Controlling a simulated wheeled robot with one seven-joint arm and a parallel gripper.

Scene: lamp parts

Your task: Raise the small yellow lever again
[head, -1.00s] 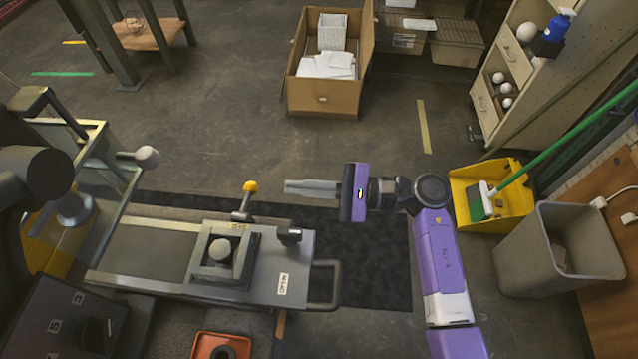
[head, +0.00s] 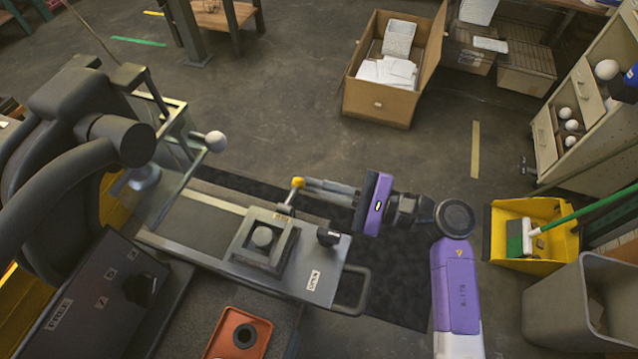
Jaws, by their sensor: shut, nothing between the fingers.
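The small yellow-knobbed lever (head: 297,183) stands at the far edge of the grey metal bench (head: 200,217), its thin stem rising from the bench top and leaning slightly right. My gripper (head: 307,184) points left with its fingers shut and empty. The fingertips are right beside the yellow knob; I cannot tell whether they touch it.
A white ball-topped lever (head: 215,141) stands left. An orange tray (head: 238,333) lies in front. A cardboard box (head: 381,100) stands behind; the floor between is clear.

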